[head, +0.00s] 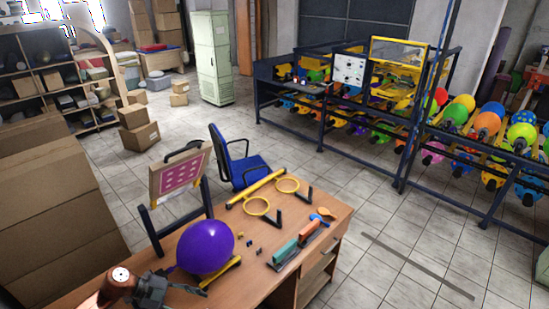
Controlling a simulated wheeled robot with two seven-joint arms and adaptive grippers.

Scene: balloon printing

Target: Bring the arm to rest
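My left gripper (170,288) is at the bottom left, low over the front left part of the wooden desk (318,238). Its dark fingers point right, just below a purple balloon (205,247). I cannot tell whether it touches the balloon or the yellow stand piece under it, nor whether its fingers are open or shut. The balloon sits on the desk, with a yellow part (226,271) at its lower right. My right gripper is not in view.
A pink printing screen (181,173) stands on a dark frame behind the balloon. Yellow rings (257,206), small parts and a green-handled tool (286,252) lie on the desk. A blue chair (245,167) stands behind it. Racks of balloons (487,122) stand at the right.

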